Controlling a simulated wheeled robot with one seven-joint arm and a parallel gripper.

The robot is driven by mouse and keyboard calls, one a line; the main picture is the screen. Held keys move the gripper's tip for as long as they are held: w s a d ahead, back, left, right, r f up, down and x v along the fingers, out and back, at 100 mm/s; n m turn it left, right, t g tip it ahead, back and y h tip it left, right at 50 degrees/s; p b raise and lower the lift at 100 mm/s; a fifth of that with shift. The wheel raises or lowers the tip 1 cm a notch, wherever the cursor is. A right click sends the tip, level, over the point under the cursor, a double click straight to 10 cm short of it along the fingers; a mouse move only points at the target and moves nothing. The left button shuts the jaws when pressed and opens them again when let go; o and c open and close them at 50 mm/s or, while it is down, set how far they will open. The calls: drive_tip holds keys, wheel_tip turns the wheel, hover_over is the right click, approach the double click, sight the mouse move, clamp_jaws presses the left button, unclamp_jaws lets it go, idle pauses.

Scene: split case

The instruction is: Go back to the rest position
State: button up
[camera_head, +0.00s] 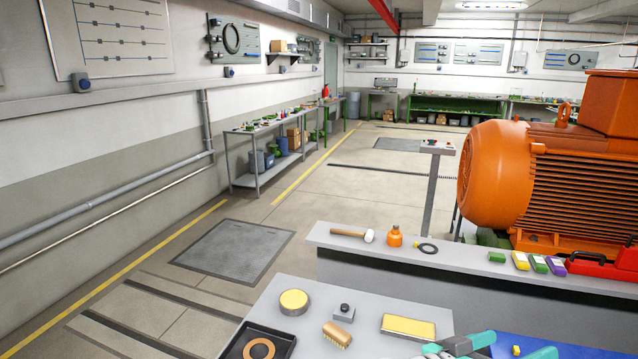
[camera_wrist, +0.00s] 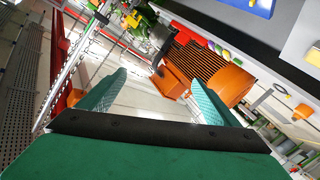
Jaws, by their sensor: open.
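My gripper (camera_head: 516,346) shows at the bottom right edge of the head view, low over the front grey table (camera_head: 375,300). Its teal fingers are cut off by the frame there. In the wrist view my gripper (camera_wrist: 158,80) has its two teal fingers wide apart, with nothing between them. The wrist view is tilted, and the orange motor (camera_wrist: 205,75) lies beyond the fingers.
Behind stands a bench (camera_head: 340,240) with a mallet (camera_head: 350,233) and orange bottle (camera_head: 394,237). Floor at left is clear.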

drive_tip(key=w+a+f+n+t+y, duration=0.1)
drive_tip(key=w+a+f+n+t, duration=0.1)
drive_tip(key=a+n+t, duration=0.35)
drive_tip(key=w+a+f+n+t+y, duration=0.2)
drive_tip(key=a+f+n+t, duration=0.15)
drive_tip(key=t, duration=0.25)
drive_tip(key=s+a+f+n+t+y, duration=0.2)
drive_tip(key=s+a+f+n+y, duration=0.35)
drive_tip(key=a+f+y, duration=0.45)
drive_tip(key=s+a+f+m+y, duration=0.1)
drive_tip(key=s+a+f, duration=0.3)
drive_tip(key=s, duration=0.4)
drive_tip(key=s+a+f+m+g+y, duration=0.1)
drive_tip(key=s+a+f+m, duration=0.2)
drive_tip(key=s+a, duration=0.4)
drive_tip(key=s+a+f+m+g+y, duration=0.1)
drive_tip(key=s+a+f, duration=0.4)
drive_tip(key=s, duration=0.5)
drive_tip(key=shift+s+a+m, duration=0.35)
drive_tip(key=shift+a+m, duration=0.2)
drive_tip(key=shift+a, duration=0.2)
drive_tip(key=shift+f+g, duration=0.1)
drive_tip(key=shift+g, duration=0.15)
